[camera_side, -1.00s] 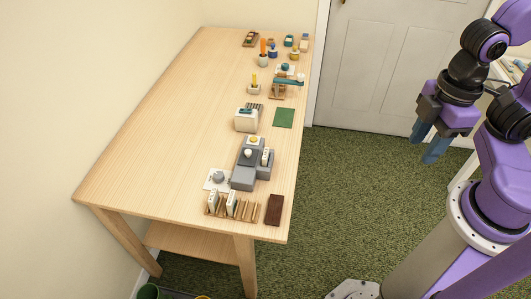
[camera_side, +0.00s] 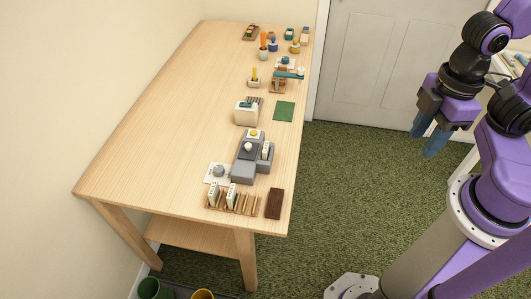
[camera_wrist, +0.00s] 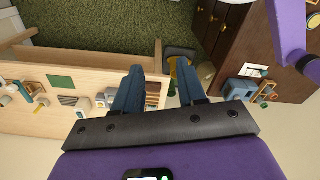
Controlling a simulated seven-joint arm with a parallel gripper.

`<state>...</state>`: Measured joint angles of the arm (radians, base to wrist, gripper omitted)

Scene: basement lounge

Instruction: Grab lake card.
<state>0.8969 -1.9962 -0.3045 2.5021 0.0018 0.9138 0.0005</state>
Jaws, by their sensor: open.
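Two small white cards, the left one (camera_side: 213,192) and the right one (camera_side: 232,193), stand upright in a slotted wooden rack (camera_side: 250,206) near the table's front end. Another white card-like piece (camera_side: 265,149) stands in a grey stepped device (camera_side: 243,171). The pictures on them are too small to read, so I cannot tell which is the lake card. My gripper (camera_side: 426,140) has blue fingers, is open and empty, and hangs over the floor well right of the table. In the wrist view my gripper (camera_wrist: 159,67) shows its fingers apart, with the rack beyond them.
The wooden table (camera_side: 160,130) is bare on its left half. A dark brown block (camera_side: 274,204) lies right of the rack. A green mat (camera_side: 284,111), a cream box (camera_side: 246,112) and several small items line the right side. Bins (camera_side: 149,288) stand below the front end.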

